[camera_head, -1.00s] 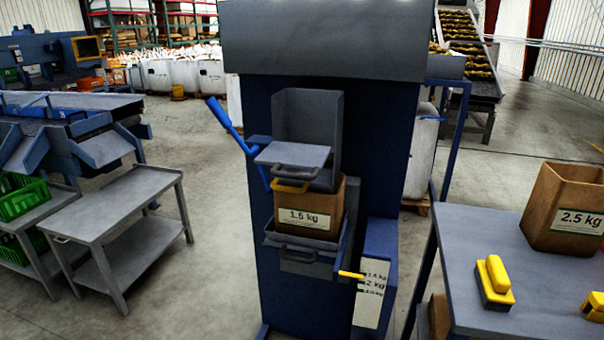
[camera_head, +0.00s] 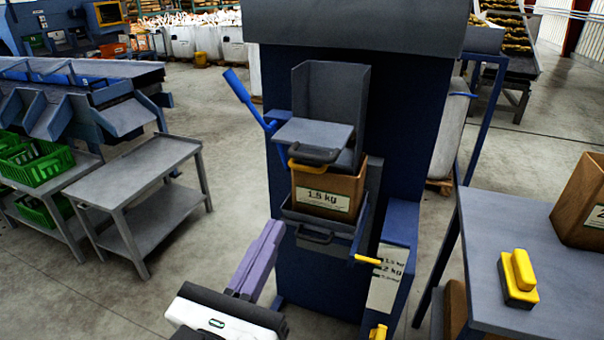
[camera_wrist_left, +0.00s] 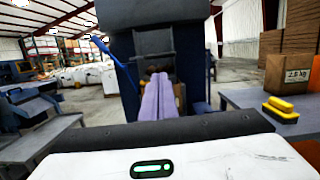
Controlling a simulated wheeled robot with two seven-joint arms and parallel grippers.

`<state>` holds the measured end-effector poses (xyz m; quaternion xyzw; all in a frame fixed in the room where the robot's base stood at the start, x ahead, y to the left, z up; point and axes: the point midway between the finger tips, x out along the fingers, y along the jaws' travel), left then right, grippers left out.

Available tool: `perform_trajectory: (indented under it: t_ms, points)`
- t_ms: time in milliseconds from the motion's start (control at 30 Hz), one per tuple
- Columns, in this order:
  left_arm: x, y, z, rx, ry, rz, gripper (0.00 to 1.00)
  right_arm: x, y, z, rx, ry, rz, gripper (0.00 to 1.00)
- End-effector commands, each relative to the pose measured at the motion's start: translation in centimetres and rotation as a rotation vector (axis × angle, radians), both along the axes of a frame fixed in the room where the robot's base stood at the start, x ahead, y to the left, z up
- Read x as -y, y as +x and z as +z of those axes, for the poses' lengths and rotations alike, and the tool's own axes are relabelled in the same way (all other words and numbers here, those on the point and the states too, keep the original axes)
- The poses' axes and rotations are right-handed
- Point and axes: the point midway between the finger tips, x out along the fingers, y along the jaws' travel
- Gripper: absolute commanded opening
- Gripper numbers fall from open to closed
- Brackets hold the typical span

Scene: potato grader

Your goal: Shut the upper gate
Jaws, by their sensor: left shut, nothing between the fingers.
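The upper gate appears to be the flat grey plate (camera_head: 314,132) with a dark front handle, sticking out level from the blue machine (camera_head: 408,130) below a tall grey chute (camera_head: 332,88). A yellow handle (camera_head: 308,167) shows just under it. A brown box marked 1.5 kg (camera_head: 345,190) stands below on a grey shelf with a dark handle (camera_head: 313,234). My left gripper (camera_head: 270,232) is shut and empty, in front of and below the gate at the shelf's left, apart from the gate. In the left wrist view its purple fingers (camera_wrist_left: 158,80) point at the machine and partly hide the gate area.
A blue lever (camera_head: 241,90) sticks out at the machine's upper left. A grey cart (camera_head: 133,170) stands left. A table (camera_head: 545,270) at right holds a yellow-handled block (camera_head: 519,278) and a brown box (camera_head: 582,210). Floor between cart and machine is clear.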

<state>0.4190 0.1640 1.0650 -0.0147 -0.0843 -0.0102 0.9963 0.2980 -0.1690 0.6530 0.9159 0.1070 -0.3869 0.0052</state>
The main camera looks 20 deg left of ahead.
Motion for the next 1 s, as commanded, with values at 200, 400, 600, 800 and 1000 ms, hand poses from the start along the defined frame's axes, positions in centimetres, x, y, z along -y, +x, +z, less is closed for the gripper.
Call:
perform_trajectory:
  t_ms: [200,400,600,800,1000]
  points:
    - [-0.1,1.0,0.5,0.02,0.028,0.011,0.0,0.0,0.2,-0.9,0.006,0.001,0.0,0.29]
    - [0.0,3.3,0.9,0.018,0.03,0.009,0.0,0.0,0.1,-2.5,0.001,0.0,0.0,0.29]
    - [0.0,7.0,1.9,0.012,0.029,0.009,0.0,0.0,-0.2,-2.3,-0.01,-0.002,0.002,0.29]
    - [0.1,10.8,2.5,0.011,0.028,0.009,0.0,-0.1,-0.2,-1.8,-0.002,0.001,0.0,0.29]
    - [0.2,13.1,2.8,0.009,0.027,0.007,0.0,-0.1,-0.2,-1.6,0.0,0.002,-0.001,0.29]
